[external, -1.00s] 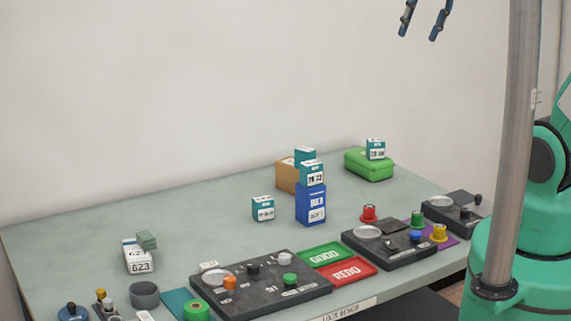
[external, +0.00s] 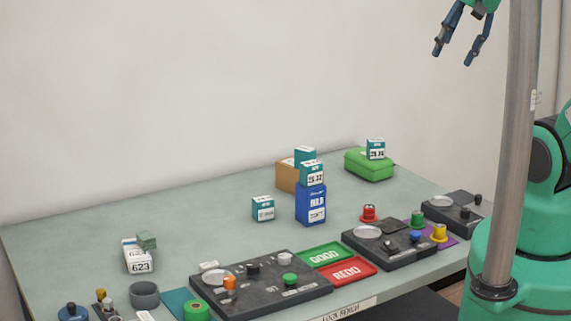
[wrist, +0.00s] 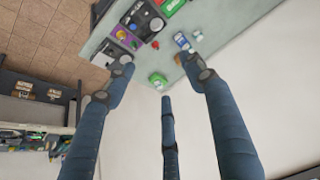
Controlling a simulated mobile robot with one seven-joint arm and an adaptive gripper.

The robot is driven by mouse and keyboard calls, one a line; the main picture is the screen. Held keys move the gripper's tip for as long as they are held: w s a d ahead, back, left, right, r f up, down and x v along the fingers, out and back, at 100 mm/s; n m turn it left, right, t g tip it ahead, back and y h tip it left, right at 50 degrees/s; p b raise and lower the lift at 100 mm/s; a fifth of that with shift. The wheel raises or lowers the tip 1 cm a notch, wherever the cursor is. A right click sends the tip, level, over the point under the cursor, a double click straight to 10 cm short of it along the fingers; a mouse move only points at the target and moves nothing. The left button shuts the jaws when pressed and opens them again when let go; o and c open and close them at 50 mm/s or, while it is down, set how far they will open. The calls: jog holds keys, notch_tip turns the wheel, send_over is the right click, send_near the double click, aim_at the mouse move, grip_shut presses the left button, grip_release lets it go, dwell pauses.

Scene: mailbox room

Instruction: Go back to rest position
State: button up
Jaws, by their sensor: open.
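My gripper (external: 452,60) hangs high above the back right of the bench, near the top edge of the external view. Its fingers are spread and nothing is between them. In the wrist view my gripper (wrist: 160,75) shows its dark blue fingers apart, with the bench (wrist: 232,25) far beyond them. It touches nothing.
The grey-green bench (external: 190,225) carries a blue box (external: 311,205), a green case (external: 369,166), small teal-and-white boxes (external: 263,209), a dark control panel (external: 262,293), a green tray (external: 325,255) and a red tray (external: 347,271). The air around my gripper is clear.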

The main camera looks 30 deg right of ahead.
notch_tip(320, 180, down, 7)
jog(key=b, duration=0.7)
jog(key=shift+f, duration=0.2)
jog(key=shift+o, duration=0.3)
dwell(0.6)
jog(key=shift+o, duration=1)
